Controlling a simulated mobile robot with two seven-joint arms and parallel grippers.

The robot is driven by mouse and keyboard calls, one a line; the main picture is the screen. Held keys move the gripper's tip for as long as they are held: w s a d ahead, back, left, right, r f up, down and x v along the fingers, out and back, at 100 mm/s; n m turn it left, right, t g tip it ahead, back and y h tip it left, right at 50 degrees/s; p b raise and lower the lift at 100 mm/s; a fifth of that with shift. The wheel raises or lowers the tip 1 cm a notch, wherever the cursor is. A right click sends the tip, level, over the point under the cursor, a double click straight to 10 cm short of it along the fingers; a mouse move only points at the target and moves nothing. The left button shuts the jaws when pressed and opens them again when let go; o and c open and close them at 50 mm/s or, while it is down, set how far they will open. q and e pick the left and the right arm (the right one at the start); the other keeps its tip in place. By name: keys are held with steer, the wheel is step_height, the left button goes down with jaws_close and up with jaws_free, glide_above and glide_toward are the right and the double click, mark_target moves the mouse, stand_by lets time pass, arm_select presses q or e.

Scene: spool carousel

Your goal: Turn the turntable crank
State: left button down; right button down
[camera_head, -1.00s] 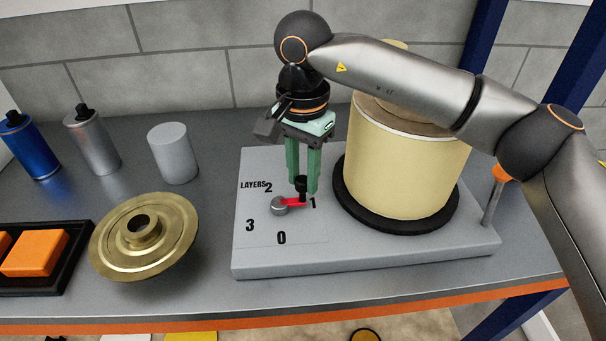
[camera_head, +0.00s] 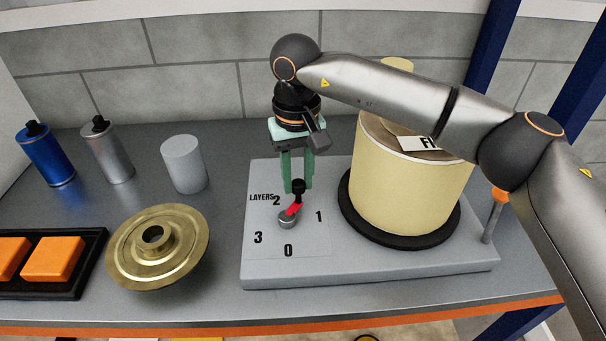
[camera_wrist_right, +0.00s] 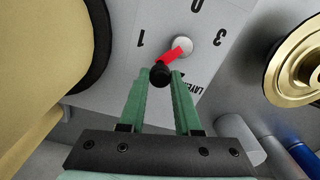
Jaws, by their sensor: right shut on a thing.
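The turntable crank has a round grey hub (camera_head: 287,221), a short red arm (camera_head: 294,209) and an upright black knob (camera_head: 298,186). Its red arm points up and right, between the printed 2 and 1. My right gripper (camera_head: 299,184) reaches down from above with its green fingers closed around the knob. In the right wrist view the knob (camera_wrist_right: 160,74) sits between the fingertips, with the red arm (camera_wrist_right: 174,54) leading to the hub. The cream spool drum (camera_head: 410,185) stands on a black turntable disc (camera_head: 400,238) right of the crank. My left gripper is out of view.
The grey base plate (camera_head: 370,270) carries the dial numbers. A brass flange (camera_head: 180,258), orange blocks (camera_head: 52,258) in a black tray, a grey cylinder (camera_head: 184,165), a silver can (camera_head: 110,155) and a blue can (camera_head: 46,158) stand left. An orange-topped post (camera_head: 494,215) stands right.

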steer(key=n, duration=0.1)
steer(key=a+n, duration=0.1)
steer(key=n, duration=0.1)
steer(key=shift+w+a+n+p, duration=0.2)
steer(key=shift+n+p, duration=0.1)
steer(key=shift+p, duration=0.1)
steer(key=shift+a+n+p, duration=0.15)
steer(key=shift+a+n, duration=0.1)
steer(key=shift+n, duration=0.45)
steer(key=shift+a+n+p, duration=0.15)
steer(key=shift+a+n, duration=0.1)
steer(key=shift+n, duration=0.45)
steer(key=shift+f, duration=0.1)
steer(key=c, duration=0.6)
jaws_free()
step_height(320, 180, up, 13)
steer(key=shift+f, duration=0.15)
